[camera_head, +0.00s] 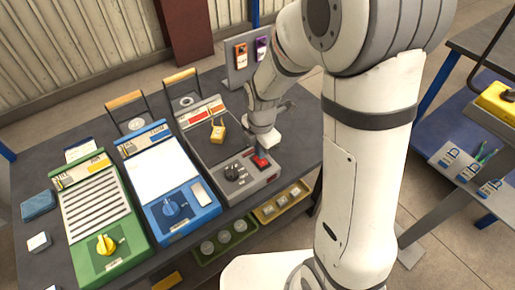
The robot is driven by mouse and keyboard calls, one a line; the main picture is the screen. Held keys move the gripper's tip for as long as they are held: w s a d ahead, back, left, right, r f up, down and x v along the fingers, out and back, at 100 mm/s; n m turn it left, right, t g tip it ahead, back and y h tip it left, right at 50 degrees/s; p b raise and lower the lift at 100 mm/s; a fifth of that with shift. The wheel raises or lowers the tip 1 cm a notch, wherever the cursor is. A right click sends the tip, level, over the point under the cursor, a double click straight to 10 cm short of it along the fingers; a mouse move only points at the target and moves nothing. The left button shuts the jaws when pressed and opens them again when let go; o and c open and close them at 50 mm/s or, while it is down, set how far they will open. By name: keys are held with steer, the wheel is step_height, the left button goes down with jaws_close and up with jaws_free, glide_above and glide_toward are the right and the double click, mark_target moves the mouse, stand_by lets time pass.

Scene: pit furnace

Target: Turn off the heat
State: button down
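Three control units stand side by side on a dark table. The green unit (97,212) has a vented top and a yellow knob (106,244). The blue unit (167,180) has a white top and a blue knob (171,208). The grey unit (230,152) has a black knob (234,172) and a red control (262,161) at its front right. My gripper (262,148) points down at the red control, touching it or just above; I cannot tell which. Its fingers are too small and hidden to read.
A yellow padlock-like piece (218,131) sits on the grey unit. An upright panel (247,62) with orange and purple tags stands behind. A blue cart (462,150) is at right. My arm blocks the centre right.

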mark_target(263, 161)
steer(key=shift+s+a+f, duration=0.1)
steer(key=shift+s+f, duration=0.3)
steer(key=shift+s+d, duration=0.25)
steer(key=shift+s, duration=0.2)
steer(key=shift+s+d, duration=0.15)
steer(key=shift+s, duration=0.2)
steer(key=shift+r, duration=0.1)
steer(key=shift+w+r, duration=0.1)
steer(key=shift+r, duration=0.05)
step_height(263, 161, up, 14)
steer(key=p, duration=0.4)
steer(key=shift+r, duration=0.1)
